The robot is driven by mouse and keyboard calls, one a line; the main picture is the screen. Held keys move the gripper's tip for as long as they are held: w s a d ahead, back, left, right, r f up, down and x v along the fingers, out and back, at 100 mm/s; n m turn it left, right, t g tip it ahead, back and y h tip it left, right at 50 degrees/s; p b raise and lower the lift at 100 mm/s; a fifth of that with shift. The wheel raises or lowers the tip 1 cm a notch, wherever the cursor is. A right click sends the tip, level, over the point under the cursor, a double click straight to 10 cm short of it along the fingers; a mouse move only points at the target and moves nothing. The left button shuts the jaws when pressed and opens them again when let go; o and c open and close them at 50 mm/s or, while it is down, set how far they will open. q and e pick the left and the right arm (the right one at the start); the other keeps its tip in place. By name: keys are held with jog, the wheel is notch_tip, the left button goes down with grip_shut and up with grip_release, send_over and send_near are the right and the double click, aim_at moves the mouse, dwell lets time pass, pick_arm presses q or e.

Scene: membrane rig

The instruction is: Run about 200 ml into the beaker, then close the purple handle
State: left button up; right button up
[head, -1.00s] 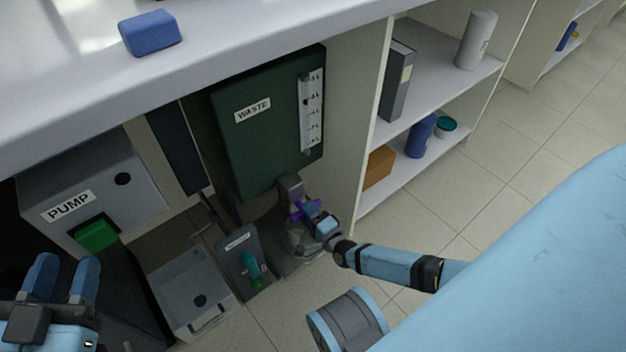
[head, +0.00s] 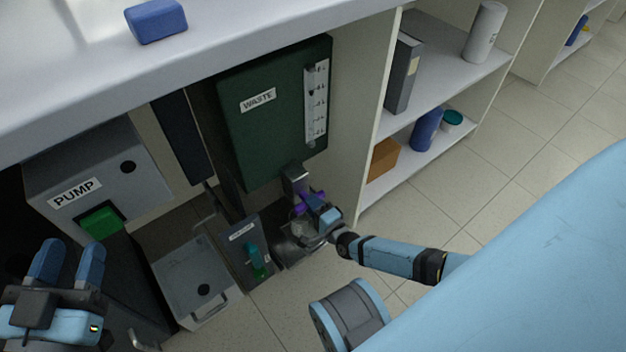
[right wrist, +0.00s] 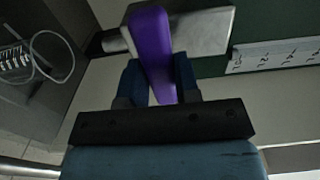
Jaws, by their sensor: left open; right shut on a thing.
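The purple handle (right wrist: 150,45) is between the fingers of my right gripper (right wrist: 160,85), which is shut on it. In the head view the purple handle (head: 302,207) shows at the outlet below the green waste tank (head: 270,140), beside my right gripper (head: 318,207). The beaker (head: 299,232) stands below the outlet, partly hidden by my right gripper. Its liquid level cannot be read. The tank has a white scale (head: 316,105) on its front. My left gripper (head: 70,262) is open and empty at the lower left.
A grey pump (head: 90,175) with a green switch (head: 101,223) stands at left. A shelf wall (head: 362,120) stands close to the right. A blue block (head: 157,22) lies on the bench.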

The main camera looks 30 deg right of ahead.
jog(key=shift+m, duration=1.4)
jog(key=shift+m, duration=1.4)
jog(key=shift+m, duration=1.4)
